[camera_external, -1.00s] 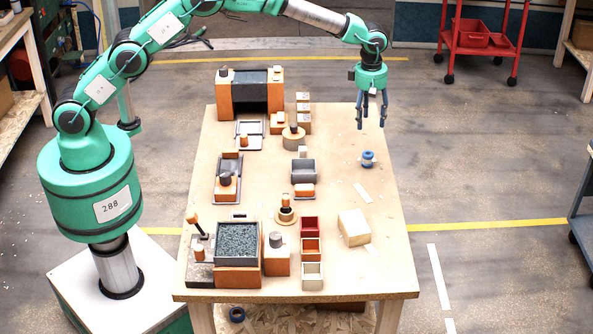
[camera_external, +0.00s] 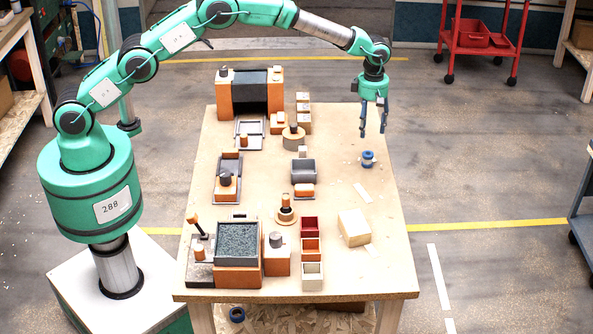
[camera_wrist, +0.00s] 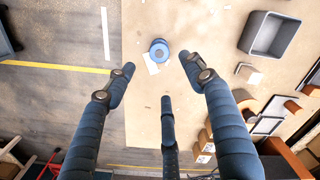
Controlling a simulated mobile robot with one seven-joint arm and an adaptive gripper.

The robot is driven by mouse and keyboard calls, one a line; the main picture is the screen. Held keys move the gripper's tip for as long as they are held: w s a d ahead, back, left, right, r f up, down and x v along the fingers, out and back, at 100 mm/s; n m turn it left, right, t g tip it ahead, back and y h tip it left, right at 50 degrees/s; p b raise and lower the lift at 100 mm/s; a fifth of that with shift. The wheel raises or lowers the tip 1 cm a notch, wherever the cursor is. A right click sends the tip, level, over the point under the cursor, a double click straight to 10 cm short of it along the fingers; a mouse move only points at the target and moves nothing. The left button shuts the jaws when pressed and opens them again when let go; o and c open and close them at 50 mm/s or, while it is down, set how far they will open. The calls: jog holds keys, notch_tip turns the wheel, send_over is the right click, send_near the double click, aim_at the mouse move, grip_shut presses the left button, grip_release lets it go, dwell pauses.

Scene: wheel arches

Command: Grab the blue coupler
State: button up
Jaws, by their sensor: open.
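The blue coupler (camera_external: 367,158) is a small round blue piece with a pale band. It stands on the right part of the wooden table top (camera_external: 340,130). It also shows in the wrist view (camera_wrist: 159,51), near the top middle, beside a pale strip. My gripper (camera_external: 373,132) has dark blue fingers pointing down and is above the table's right edge, just beyond the coupler. In the wrist view the fingers (camera_wrist: 160,85) are spread apart with nothing between them. The coupler is ahead of the fingertips, not touched by them.
A wooden block (camera_external: 354,228) and pale strips (camera_external: 363,193) lie on the table's right side. A grey bin (camera_external: 304,172), small boxes (camera_external: 311,251) and orange and grey fixtures (camera_external: 238,258) fill the middle and left. The table around the coupler is mostly clear.

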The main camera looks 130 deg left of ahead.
aim_at(368, 153)
jog(key=shift+f+b, duration=0.5)
jog(key=shift+f, duration=3.1)
jog(key=shift+w+f+b, duration=0.15)
jog(key=shift+f+b, duration=0.5)
jog(key=shift+f, duration=2)
jog(key=shift+d, duration=0.1)
jog(key=c, duration=1)
